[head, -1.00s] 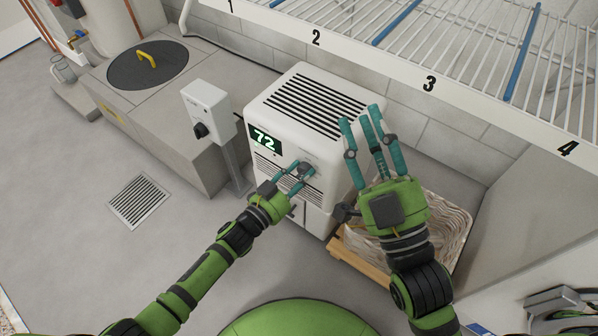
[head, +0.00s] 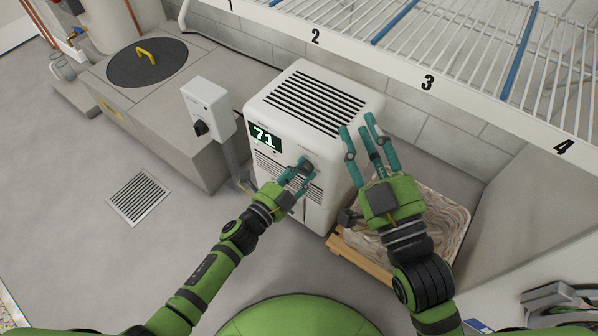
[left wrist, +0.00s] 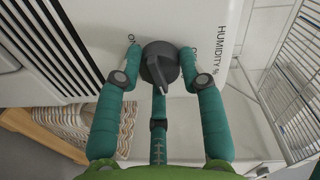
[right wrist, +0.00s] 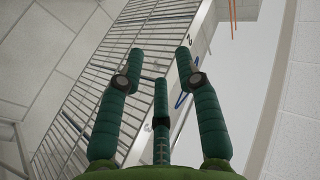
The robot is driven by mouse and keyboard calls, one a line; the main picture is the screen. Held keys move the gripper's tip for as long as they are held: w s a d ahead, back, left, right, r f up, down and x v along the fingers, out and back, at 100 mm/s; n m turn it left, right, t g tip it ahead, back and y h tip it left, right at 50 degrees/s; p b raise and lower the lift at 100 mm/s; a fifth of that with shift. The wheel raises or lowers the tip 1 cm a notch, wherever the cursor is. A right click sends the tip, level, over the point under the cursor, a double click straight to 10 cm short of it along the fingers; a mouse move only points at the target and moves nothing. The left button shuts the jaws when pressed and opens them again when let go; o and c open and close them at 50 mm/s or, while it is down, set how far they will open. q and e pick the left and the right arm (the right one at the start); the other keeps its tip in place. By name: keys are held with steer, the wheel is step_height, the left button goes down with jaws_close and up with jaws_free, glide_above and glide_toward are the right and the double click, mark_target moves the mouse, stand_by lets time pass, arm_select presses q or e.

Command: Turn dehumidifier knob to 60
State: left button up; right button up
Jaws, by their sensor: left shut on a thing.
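The white dehumidifier (head: 335,105) stands on the floor against the block wall, and its green display (head: 265,136) reads 71. Its dark grey knob (left wrist: 160,66) is on the front panel beside the printed word HUMIDITY %. My left gripper (head: 300,168) is at the knob; in the left wrist view its teal fingers (left wrist: 160,62) are closed on the knob from both sides, with the third finger below. My right gripper (head: 362,135) is open and empty, raised in front of the dehumidifier's right side. In the right wrist view its fingers (right wrist: 160,65) are spread with nothing between them.
A grey control box with a black knob (head: 207,108) stands on a post left of the dehumidifier. A wire shelf (head: 450,60) with numbered edge hangs above right.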

arm_select(q)
steer(key=shift+d+r+m, duration=0.1)
steer(key=shift+m, duration=0.6)
arm_select(e)
steer(key=shift+s+a+r+y, duration=0.1)
steer(key=shift+s+r+y, duration=0.15)
steer(key=shift+r, duration=0.35)
steer(key=shift+r+t, duration=0.1)
steer(key=shift+t, duration=0.2)
arm_select(q)
steer(key=o, duration=1.1)
steer(key=shift+o, duration=0.2)
arm_select(e)
steer(key=shift+w, duration=0.1)
arm_select(q)
steer(key=shift+s+a, duration=0.35)
steer(key=shift+s, duration=0.05)
steer(key=v, duration=1.1)
